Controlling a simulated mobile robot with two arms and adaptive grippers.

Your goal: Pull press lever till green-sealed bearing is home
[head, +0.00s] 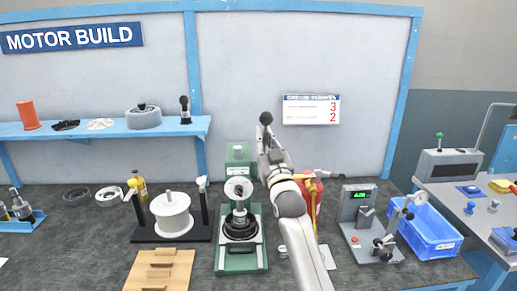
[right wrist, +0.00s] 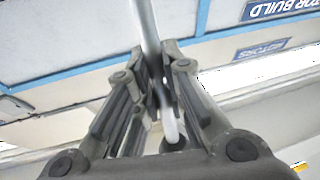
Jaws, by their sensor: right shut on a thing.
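The green arbor press (head: 240,258) stands on the bench in the middle of the head view. A round silver part (head: 238,188) shows on its front, above a dark round part (head: 240,226) on its base. The press lever rises to a black knob (head: 266,118). My right gripper (head: 268,145) is at the upper lever, just below the knob. In the right wrist view its fingers (right wrist: 158,85) are shut around the pale lever rod (right wrist: 146,25). I cannot make out a green-sealed bearing; the press's working area is small and dark. My left gripper is not in view.
A white spool (head: 172,213) on a black stand is left of the press, with a wooden block (head: 158,272) in front. Right of my arm are a grey device with a green display (head: 361,197) and a blue bin (head: 430,232). A blue shelf (head: 100,132) is behind.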

